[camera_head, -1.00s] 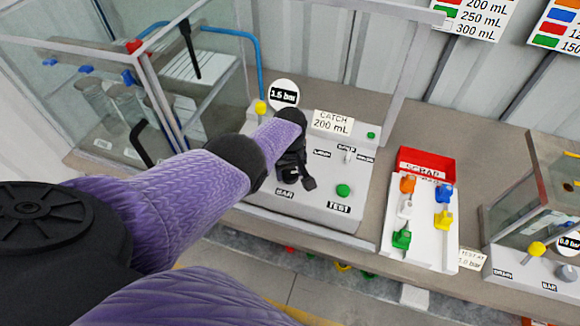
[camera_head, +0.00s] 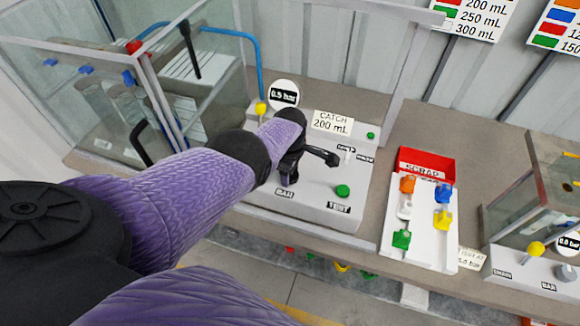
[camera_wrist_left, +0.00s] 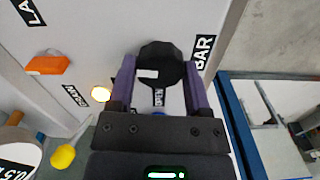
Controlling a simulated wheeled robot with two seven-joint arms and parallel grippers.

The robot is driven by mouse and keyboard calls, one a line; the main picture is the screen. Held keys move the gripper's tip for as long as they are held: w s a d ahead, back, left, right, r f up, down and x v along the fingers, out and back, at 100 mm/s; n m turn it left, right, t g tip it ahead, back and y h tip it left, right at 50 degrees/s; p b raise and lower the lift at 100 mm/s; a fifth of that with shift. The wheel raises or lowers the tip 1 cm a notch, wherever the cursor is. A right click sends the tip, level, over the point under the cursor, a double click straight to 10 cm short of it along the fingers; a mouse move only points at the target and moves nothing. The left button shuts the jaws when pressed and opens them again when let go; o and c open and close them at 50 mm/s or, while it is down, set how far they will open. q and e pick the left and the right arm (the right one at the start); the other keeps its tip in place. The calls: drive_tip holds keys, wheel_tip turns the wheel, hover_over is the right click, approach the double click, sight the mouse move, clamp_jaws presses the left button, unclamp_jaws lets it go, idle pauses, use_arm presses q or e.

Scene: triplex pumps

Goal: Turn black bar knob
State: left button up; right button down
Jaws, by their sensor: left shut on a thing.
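The black bar knob (camera_wrist_left: 160,62) sits on the grey panel in the left wrist view, next to a BAR label (camera_wrist_left: 202,52). It has a small white mark on its face. My left gripper (camera_wrist_left: 158,80) is shut on it, one purple finger on each side. In the head view my left gripper (camera_head: 290,172) is down at the panel above the BAR label, and it and the wrist largely hide the knob. A round gauge (camera_head: 284,94) behind it reads about 0.5 bar. My right gripper is not in view.
A green button (camera_head: 342,190) by the TEST label is right of the gripper. A glass case (camera_head: 120,75) stands at the left. A white tray (camera_head: 417,252) with coloured pieces, a red scrap bin (camera_head: 428,160) and another pump station (camera_head: 535,275) are to the right.

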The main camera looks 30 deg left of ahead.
use_arm(q)
drive_tip(key=shift+w+r+n, duration=0.1)
drive_tip(key=shift+n, duration=0.5)
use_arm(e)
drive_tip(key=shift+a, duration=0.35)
use_arm(q)
drive_tip(key=o, duration=1.3)
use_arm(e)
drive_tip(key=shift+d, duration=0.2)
